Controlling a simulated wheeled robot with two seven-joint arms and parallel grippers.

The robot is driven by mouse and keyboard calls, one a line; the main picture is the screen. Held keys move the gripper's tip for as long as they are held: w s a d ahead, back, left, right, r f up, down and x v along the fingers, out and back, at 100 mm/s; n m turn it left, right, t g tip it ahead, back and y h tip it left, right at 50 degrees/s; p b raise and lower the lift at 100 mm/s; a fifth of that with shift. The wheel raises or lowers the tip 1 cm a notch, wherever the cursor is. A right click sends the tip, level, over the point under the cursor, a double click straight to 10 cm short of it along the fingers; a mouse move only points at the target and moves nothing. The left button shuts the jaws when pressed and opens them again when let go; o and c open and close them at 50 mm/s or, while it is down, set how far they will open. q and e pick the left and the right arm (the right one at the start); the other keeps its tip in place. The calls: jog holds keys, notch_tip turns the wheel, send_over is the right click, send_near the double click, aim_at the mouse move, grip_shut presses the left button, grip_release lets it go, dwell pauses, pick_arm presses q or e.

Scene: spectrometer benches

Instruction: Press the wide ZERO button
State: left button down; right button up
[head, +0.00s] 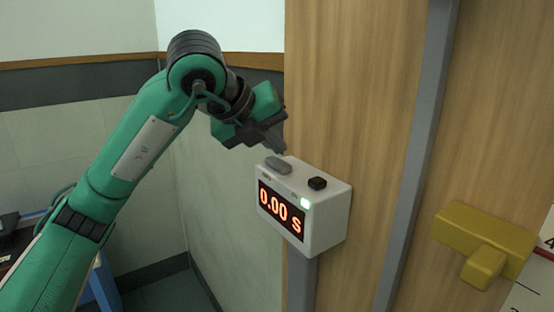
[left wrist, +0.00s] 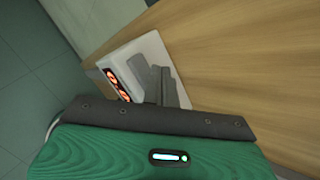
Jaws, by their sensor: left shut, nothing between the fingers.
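A white timer box (head: 330,215) is fixed to the wooden panel, with a lit display (head: 281,210) reading 0.00 s. On its top sit a wide grey button (head: 278,166) at the left and a small black button (head: 317,183) at the right. My left gripper (head: 280,150) is shut and empty, its tips pointing down close above the wide button; I cannot tell whether they touch it. In the left wrist view the gripper (left wrist: 168,72) partly covers the box's top (left wrist: 155,45), beside the grey button (left wrist: 140,70). My right gripper is not in view.
A green light (head: 305,203) glows on the box's front. A grey vertical rail (head: 418,150) runs up the wooden panel (head: 350,80). A yellow T-shaped block (head: 480,240) juts out at the lower right. The wall (head: 225,190) left of the box is bare.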

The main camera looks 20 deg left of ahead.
aim_at(274, 163)
pick_arm(q)
jog(key=shift+r+p, duration=1.45)
jog(key=shift+r, duration=1.5)
